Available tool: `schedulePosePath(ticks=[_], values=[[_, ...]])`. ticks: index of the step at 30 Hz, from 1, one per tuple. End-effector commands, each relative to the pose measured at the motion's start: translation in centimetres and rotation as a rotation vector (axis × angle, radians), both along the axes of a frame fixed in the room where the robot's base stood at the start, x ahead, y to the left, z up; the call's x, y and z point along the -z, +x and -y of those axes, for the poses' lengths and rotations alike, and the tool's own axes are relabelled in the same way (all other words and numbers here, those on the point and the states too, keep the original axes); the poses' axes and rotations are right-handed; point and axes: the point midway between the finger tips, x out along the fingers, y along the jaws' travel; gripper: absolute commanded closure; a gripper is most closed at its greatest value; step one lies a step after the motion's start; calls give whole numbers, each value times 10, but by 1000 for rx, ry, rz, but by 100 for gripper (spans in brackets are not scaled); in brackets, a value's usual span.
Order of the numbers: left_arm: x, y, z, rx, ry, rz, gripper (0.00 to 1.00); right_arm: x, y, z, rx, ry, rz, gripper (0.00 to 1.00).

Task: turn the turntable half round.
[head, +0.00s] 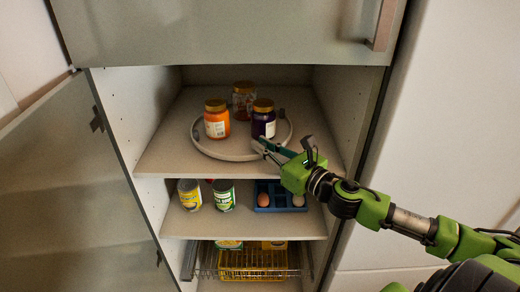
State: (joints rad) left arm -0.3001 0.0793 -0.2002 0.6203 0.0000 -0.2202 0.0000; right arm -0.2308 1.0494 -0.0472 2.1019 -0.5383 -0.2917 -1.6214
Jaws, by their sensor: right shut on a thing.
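The round turntable (222,150) lies on the upper shelf inside the open cabinet. An orange jar (216,122), a dark purple jar (263,124) and an amber jar (243,98) with gold lids stand on it. My right gripper (265,149) is at the turntable's front right edge, beside the purple jar, and is shut on the turntable's rim. The exact contact is small and partly hidden by the fingers. My left gripper is not in view.
The cabinet door (80,190) stands open at the left. The shelf below holds cans (224,196) and a blue egg tray (281,201). A wire basket (252,262) is at the bottom. A closed upper front with a handle (380,25) hangs above the opening.

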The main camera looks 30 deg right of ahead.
Motion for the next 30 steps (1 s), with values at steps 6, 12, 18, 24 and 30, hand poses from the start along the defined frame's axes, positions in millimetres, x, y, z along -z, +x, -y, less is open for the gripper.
schedulePosePath(ticks=[6, 12, 18, 24, 30], values=[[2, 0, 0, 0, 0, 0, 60, 0, 0, 3, -14, -1, 1, 100], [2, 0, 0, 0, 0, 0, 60, -1, 0, 3, -14, -1, 1, 100], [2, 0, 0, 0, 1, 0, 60, -1, 0, 3, -14, -1, 1, 79], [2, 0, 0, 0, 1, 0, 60, 0, 0, 3, -14, -1, 1, 72], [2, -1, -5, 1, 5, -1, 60, 0, -1, 3, -14, 0, 0, 72]])
